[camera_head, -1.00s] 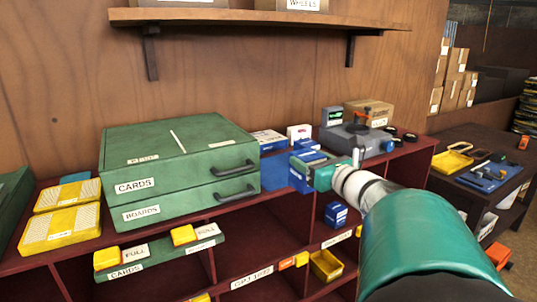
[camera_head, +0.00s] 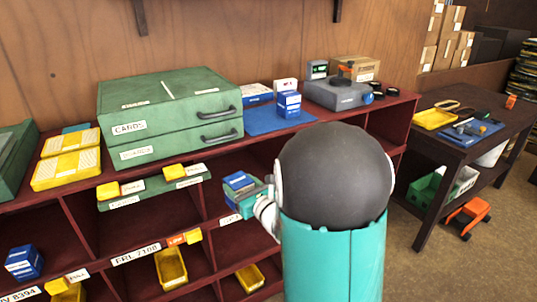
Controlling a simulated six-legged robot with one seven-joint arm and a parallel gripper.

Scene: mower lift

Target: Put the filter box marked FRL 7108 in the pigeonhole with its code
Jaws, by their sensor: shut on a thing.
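My gripper (camera_head: 250,194) is shut on a small blue-and-white filter box (camera_head: 238,183). It holds the box in front of the rack's upper openings, tilted. The print on the box is too small to read. The label FRL 7108 (camera_head: 136,254) is on a shelf edge at the lower left of my gripper, with an empty-looking pigeonhole (camera_head: 135,226) directly above it. Another blue-and-white box (camera_head: 289,104) stands on the blue mat (camera_head: 262,121) on the rack top. My arm hides the rack's right-hand openings.
A blue box (camera_head: 25,262) sits in a lower-left pigeonhole. Yellow bins (camera_head: 171,268) stand below the FRL 7108 label. A green drawer cabinet (camera_head: 170,115) and yellow cases (camera_head: 66,171) occupy the rack top. A dark side table (camera_head: 457,152) stands at right.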

